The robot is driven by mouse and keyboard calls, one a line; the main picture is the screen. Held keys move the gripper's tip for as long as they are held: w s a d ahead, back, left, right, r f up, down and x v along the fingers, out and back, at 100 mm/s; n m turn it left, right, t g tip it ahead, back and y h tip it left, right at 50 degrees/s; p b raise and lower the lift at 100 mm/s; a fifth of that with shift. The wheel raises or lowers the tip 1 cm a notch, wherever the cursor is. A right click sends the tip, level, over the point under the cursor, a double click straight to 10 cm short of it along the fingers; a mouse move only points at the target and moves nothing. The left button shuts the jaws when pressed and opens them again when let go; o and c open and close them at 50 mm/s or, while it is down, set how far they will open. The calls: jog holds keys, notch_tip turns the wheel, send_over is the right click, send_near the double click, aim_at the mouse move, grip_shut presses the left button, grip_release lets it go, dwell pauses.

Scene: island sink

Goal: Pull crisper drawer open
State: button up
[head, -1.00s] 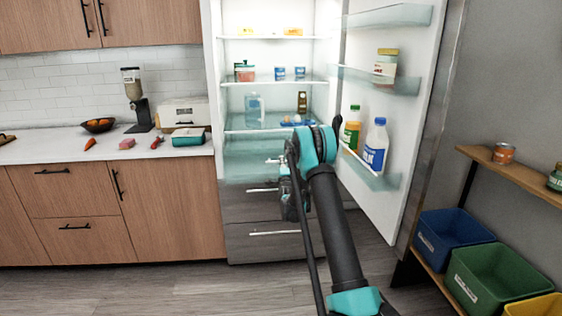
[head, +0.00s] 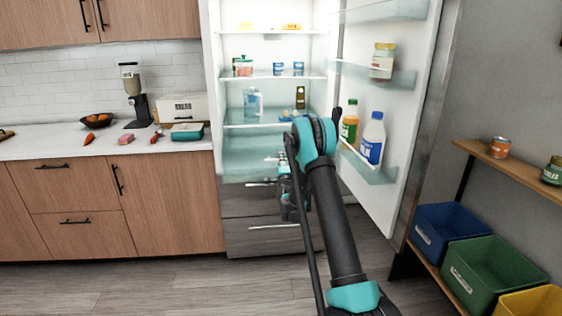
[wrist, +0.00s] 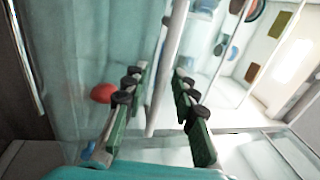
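The translucent teal crisper drawer (head: 245,160) sits in the lower part of the open fridge, below the shelves. A short pale handle (head: 271,159) shows at its front, partly behind my arm. A red round item (wrist: 102,93) shows blurred through the clear drawer front.
The fridge door (head: 405,120) stands open at the right, with bottles and jars in its shelves. Grey lower drawers (head: 250,240) are below the crisper. A counter (head: 60,146) is at left; a shelf with bins (head: 485,270) is at right. Floor at left front is clear.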

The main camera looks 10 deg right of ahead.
jog(key=s+f, duration=0.1)
jog(key=s, duration=0.6)
jog(key=shift+s+f, duration=0.15)
jog(key=shift+f, duration=0.1)
dwell(0.3)
jog(key=s+r+n+g+y, duration=0.15)
jog(key=s+n+g, duration=0.3)
jog(key=s, duration=0.45)
jog(key=s+r+n+g, duration=0.3)
jog(key=s+n, duration=0.2)
jog(key=s, duration=0.4)
jog(key=s+d+f+n+g, duration=0.1)
jog(key=s+f+n+g, duration=0.1)
jog(key=s, duration=1)
jog(key=s+d+f+n+g+h, duration=0.1)
jog(key=s+d+f+n+g, duration=0.1)
jog(key=s, duration=0.9)
jog(key=s+d+f+n+g, duration=0.1)
jog(key=s+f+n+g, duration=0.3)
jog(key=s, duration=0.8)
jog(key=shift+s+d+f, duration=0.2)
jog(key=shift+s, duration=0.1)
